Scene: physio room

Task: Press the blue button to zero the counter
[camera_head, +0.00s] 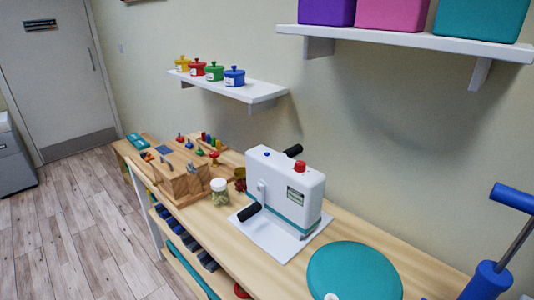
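A white machine (285,190) with a teal band near its base stands on a white plate (285,240) on the wooden bench. A small blue button (267,154) sits on its top, towards the left. A larger red knob (300,165) sits on the top further right. A small dark-framed panel (295,196) is on the front face; its reading is too small to tell. A black-gripped handle (249,212) sticks out at the front, and another black grip (293,150) shows behind. Neither of my grippers is in view.
A teal round disc (354,272) lies right of the machine, with a blue pump-like object (490,278) beyond it. A jar (219,191) and a wooden peg box (180,177) stand to the left. Wall shelves hold small pots (234,77) and larger bins (390,14) above.

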